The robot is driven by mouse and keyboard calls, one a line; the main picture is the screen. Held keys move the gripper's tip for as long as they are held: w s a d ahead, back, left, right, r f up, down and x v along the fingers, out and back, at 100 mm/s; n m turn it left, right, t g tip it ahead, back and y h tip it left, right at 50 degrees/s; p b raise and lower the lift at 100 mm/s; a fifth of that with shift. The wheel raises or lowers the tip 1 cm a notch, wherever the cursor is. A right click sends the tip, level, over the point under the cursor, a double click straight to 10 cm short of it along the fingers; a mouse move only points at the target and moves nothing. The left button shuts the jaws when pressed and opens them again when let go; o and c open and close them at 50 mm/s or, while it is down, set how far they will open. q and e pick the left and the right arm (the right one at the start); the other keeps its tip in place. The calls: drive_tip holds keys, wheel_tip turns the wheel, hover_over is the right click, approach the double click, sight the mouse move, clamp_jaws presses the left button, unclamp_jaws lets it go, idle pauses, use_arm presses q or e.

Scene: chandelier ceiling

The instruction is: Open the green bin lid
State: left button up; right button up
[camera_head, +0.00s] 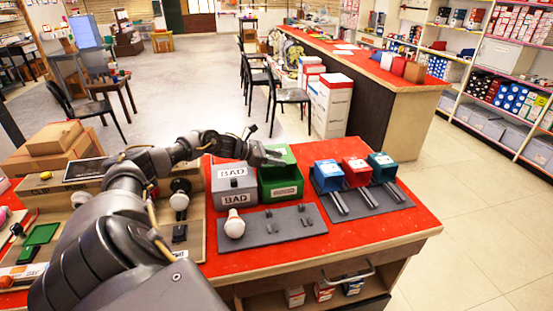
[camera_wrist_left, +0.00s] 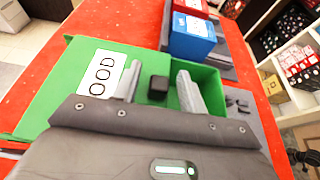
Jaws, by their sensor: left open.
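The green bin (camera_head: 281,188) stands on the red table beside the grey bin. Its lid (camera_head: 284,151) appears raised at the back, with a dark opening below it. In the left wrist view the green lid (camera_wrist_left: 65,80) fills the left side and has a white label reading "OOD", partly cut off. The bin's green inner wall (camera_wrist_left: 212,82) shows to its right. My left gripper (camera_head: 272,156) is at the lid; its fingers (camera_wrist_left: 160,88) are apart, with a small black block between them. Whether they touch the lid is unclear. My right gripper is out of view.
The grey "BAD" bin (camera_head: 234,186) is close on the left. Blue, red and teal bins (camera_head: 356,172) stand to the right. A light bulb (camera_head: 234,224) stands on the dark mat (camera_head: 290,235) in front. Boxes (camera_head: 55,140) crowd the table's left.

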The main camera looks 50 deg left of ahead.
use_arm(q)
drive_tip(key=shift+s+a, duration=0.15)
drive_tip(key=b+v, duration=0.1)
drive_tip(key=v, duration=0.5)
drive_tip(key=shift+s+a, duration=0.2)
drive_tip(key=shift+p+v, duration=1.4)
drive_tip(key=shift+v, duration=0.55)
drive_tip(key=shift+r, duration=0.1)
